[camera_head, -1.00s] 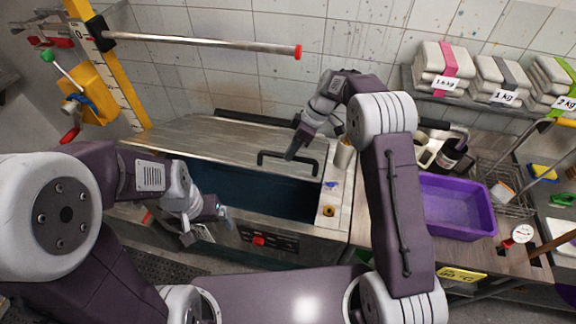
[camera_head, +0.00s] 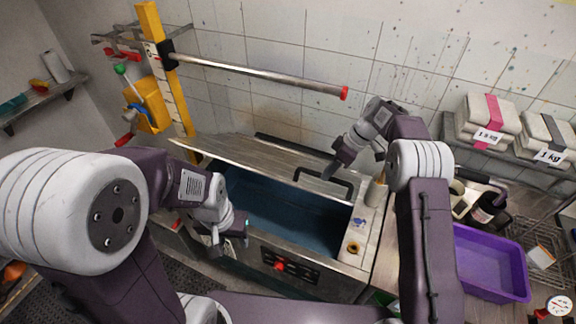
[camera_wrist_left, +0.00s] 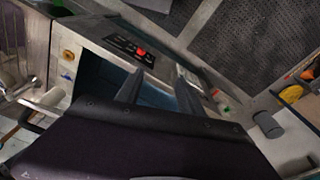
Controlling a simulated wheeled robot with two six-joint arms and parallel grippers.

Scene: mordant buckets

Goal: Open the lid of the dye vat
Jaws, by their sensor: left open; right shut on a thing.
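The dye vat (camera_head: 318,283) is a steel tank along the wall, with dark blue liquid (camera_head: 285,215) showing inside. Its steel lid (camera_head: 255,160) is tilted up at the front, leaving a gap over the liquid. My left gripper (camera_head: 231,243) is open and empty at the vat's front side. In the left wrist view its two fingers (camera_wrist_left: 157,90) are apart, with the vat opening behind them.
The control panel with a red knob (camera_head: 280,266) is beside my left gripper. A steel bar (camera_head: 260,75) on a yellow post (camera_head: 176,95) hangs above the lid. A purple tub (camera_head: 490,262) and a pale cylinder (camera_head: 375,192) stand to the right. Weight-labelled bundles (camera_head: 487,122) sit on a shelf.

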